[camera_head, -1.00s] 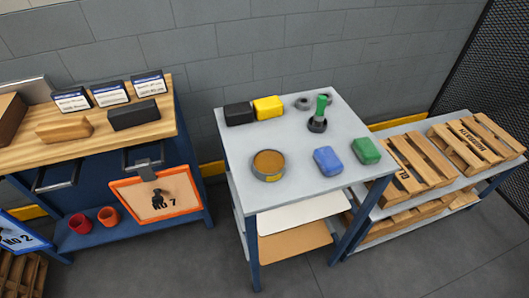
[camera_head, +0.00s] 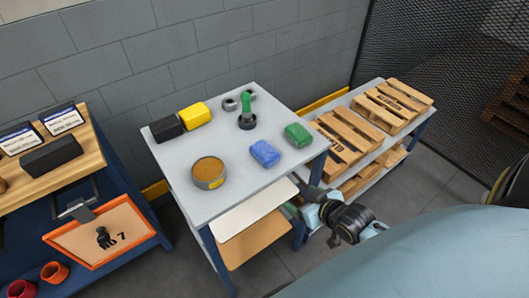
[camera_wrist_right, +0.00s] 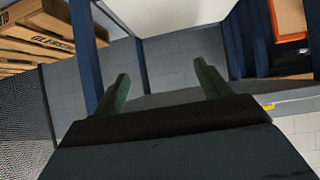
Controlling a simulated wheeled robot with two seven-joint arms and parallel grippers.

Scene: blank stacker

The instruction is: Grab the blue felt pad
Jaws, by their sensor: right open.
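The blue felt pad (camera_head: 265,153) lies on the grey table (camera_head: 226,208), near its front right part, with a green pad (camera_head: 298,135) just to its right. My right gripper (camera_head: 300,202) is below the tabletop level, by the table's front right leg, apart from the blue pad. In the right wrist view its two green fingers (camera_wrist_right: 161,92) stand wide apart with nothing between them. The blue pad does not show in the right wrist view. My left gripper is in neither view.
A round tin (camera_head: 209,173), a black block (camera_head: 166,129), a yellow block (camera_head: 195,116) and a green-handled tool (camera_head: 246,112) also stand on the table. Pallets (camera_head: 345,135) lie on a low rack at the right. A wooden-topped bench (camera_head: 85,160) is at the left.

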